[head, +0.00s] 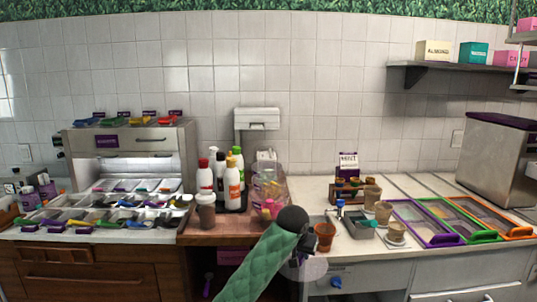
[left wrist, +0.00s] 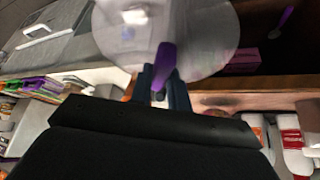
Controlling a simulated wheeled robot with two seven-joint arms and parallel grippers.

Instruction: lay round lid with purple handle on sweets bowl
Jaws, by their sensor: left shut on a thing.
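The round lid (left wrist: 205,40) is a clear disc with a purple handle (left wrist: 165,62). My left gripper (left wrist: 163,88) is shut on the handle in the left wrist view. In the head view the lid is a pale see-through disc (head: 312,270) in front of the counter's front edge, below my left gripper (head: 306,246), which is largely hidden by the arm. Clear containers with colourful contents (head: 267,188) stand on the wooden counter behind my arm. Pink items (head: 270,208) show just in front of them. I cannot tell for sure which is the sweets bowl. My right gripper is not in view.
Several squeeze bottles (head: 233,180) and a brown cup (head: 206,212) stand left of the clear containers. A terracotta cup (head: 324,237) and a grey tray (head: 359,226) stand to the right. Topping trays (head: 95,214) fill the left counter. Coloured-frame lids (head: 425,222) lie at right.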

